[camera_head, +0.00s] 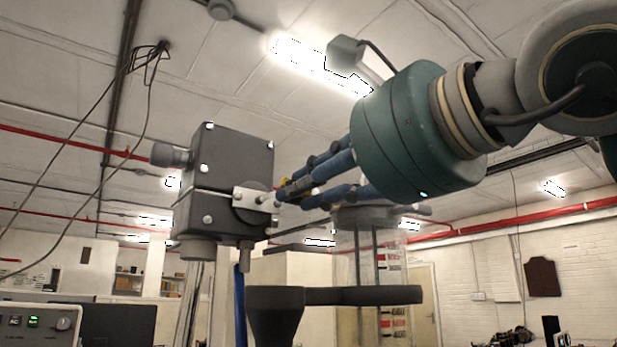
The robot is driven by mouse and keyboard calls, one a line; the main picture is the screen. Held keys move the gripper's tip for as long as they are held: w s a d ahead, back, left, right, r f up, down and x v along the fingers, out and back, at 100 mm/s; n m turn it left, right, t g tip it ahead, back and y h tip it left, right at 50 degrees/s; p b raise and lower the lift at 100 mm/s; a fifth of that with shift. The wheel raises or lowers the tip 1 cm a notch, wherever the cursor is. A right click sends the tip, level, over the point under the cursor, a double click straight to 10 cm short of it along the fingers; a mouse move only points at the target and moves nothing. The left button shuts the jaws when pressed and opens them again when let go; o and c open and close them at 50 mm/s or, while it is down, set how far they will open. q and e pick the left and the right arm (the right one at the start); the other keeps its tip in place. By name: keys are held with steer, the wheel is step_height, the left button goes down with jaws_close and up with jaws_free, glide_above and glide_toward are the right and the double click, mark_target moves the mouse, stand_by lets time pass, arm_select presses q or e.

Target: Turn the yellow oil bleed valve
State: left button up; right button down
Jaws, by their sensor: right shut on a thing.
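The yellow oil bleed valve (283,187) shows as a small bit of yellow at the right side of a dark grey box-shaped unit (225,155). Most of it is hidden by my gripper's fingers. My right gripper (290,190) comes in from the upper right, with blue fingers and a green body. Its fingertips are at the valve and shut on it. My left gripper is not in view.
A clear cylinder (372,255) with a dark cap stands behind and below my right gripper. A dark grey funnel-shaped stand (276,312) with a flat arm is below the unit. A control panel (40,322) is at the lower left. Cables hang at the upper left.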

steer(key=shift+f+n, duration=0.15)
steer(key=shift+n, duration=0.75)
steer(key=shift+f, duration=0.1)
steer(key=c, duration=1.6)
jaws_free()
steer(key=shift+o, duration=0.2)
steer(key=shift+s, duration=0.1)
steer(key=v, duration=1.2)
